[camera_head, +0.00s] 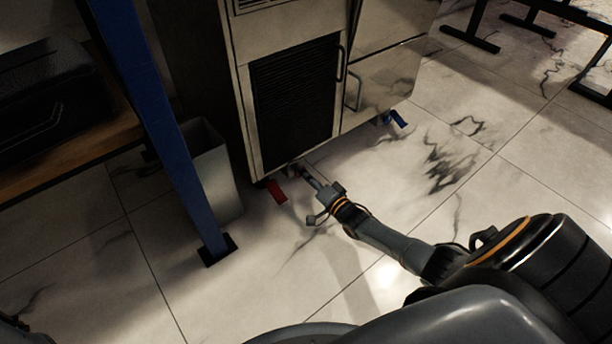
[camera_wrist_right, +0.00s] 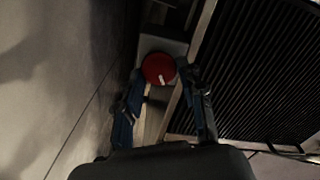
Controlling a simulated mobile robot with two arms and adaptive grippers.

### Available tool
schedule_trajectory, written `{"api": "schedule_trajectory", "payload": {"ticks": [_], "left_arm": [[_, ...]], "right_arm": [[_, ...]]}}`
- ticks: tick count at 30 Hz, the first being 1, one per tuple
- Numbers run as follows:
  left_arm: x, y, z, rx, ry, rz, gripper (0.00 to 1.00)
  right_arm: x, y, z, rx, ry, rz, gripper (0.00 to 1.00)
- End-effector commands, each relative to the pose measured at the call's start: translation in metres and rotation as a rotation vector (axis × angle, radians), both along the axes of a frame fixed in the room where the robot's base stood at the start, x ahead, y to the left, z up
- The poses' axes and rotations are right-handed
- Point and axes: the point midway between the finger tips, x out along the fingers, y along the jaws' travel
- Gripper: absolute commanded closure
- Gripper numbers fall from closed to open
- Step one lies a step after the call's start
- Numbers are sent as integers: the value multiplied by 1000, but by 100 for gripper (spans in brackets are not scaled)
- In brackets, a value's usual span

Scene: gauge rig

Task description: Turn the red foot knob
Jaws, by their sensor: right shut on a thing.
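The red foot knob (camera_wrist_right: 158,68) shows in the right wrist view as a round red disc with a short white mark on its face. It sits at the bottom of the cabinet (camera_head: 243,110), close to the dark grille. My right gripper (camera_wrist_right: 160,84) has one finger on each side of the knob and is shut on it. In the head view the right gripper (camera_head: 306,174) reaches low to the cabinet's front bottom edge, and the knob cannot be made out clearly there. My left gripper cannot be made out in either view.
A red tab (camera_head: 276,191) sticks out under the cabinet's near corner, left of the gripper. A blue tab (camera_head: 398,118) is under the right corner. A blue post (camera_head: 166,130) and a grey bin (camera_head: 214,172) stand to the left. The tiled floor in front is clear.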

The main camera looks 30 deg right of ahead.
Motion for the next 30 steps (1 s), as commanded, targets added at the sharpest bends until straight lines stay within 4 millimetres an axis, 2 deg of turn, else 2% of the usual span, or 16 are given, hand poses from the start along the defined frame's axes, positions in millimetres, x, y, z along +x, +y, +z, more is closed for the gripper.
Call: {"api": "schedule_trajectory", "payload": {"ticks": [15,24,30], "left_arm": [[0,0,-13,0,1,0,55],[0,0,-18,0,1,0,55],[0,0,-19,1,1,-1,55]], "right_arm": [[0,-1,-4,463,39,0,93],[0,-1,-4,636,52,-1,93],[-1,-1,-4,689,57,-1,93]]}}
